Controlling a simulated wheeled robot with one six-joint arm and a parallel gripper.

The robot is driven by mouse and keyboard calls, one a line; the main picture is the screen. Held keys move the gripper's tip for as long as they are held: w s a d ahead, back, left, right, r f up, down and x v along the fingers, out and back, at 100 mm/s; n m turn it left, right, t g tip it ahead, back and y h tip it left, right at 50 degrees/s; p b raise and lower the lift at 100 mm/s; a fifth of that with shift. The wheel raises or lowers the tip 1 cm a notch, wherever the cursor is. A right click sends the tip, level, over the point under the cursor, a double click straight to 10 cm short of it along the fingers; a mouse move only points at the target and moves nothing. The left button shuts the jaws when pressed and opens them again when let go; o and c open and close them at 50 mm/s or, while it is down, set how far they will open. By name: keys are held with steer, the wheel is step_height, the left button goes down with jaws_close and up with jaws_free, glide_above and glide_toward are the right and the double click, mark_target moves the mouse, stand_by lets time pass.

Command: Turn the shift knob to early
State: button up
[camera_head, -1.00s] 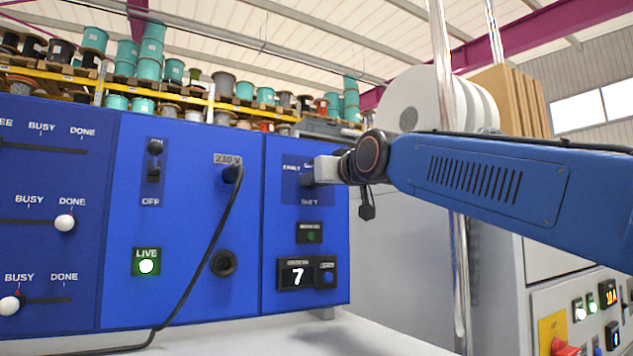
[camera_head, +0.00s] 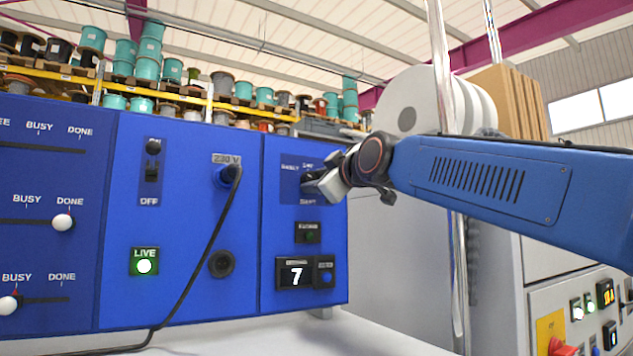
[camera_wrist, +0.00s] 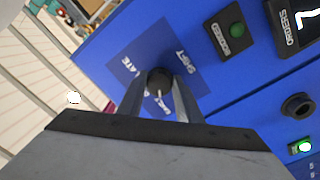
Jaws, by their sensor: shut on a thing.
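The shift knob (camera_wrist: 159,80) is a dark round knob on a blue panel, with a light pointer line. In the wrist view it sits between the two fingertips of my gripper (camera_wrist: 160,85), which is shut on it. The pointer line is directed down the picture, on the side of the partly hidden EARLY label (camera_wrist: 143,103). The LATE label (camera_wrist: 126,66) is on the other side and the SHIFT label is to the right. In the head view my gripper (camera_head: 312,186) is tilted at the panel and covers the knob.
Below the knob are a small green button (camera_head: 309,234) and a counter (camera_head: 297,274) showing 7. A shiny vertical post (camera_head: 459,280) stands behind my arm.

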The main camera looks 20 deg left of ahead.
stand_by(0.4)
steer(key=o, duration=1)
steer(key=shift+o, duration=0.2)
steer(key=v, duration=1.7)
steer(key=shift+d, duration=0.25)
steer(key=shift+s, duration=0.15)
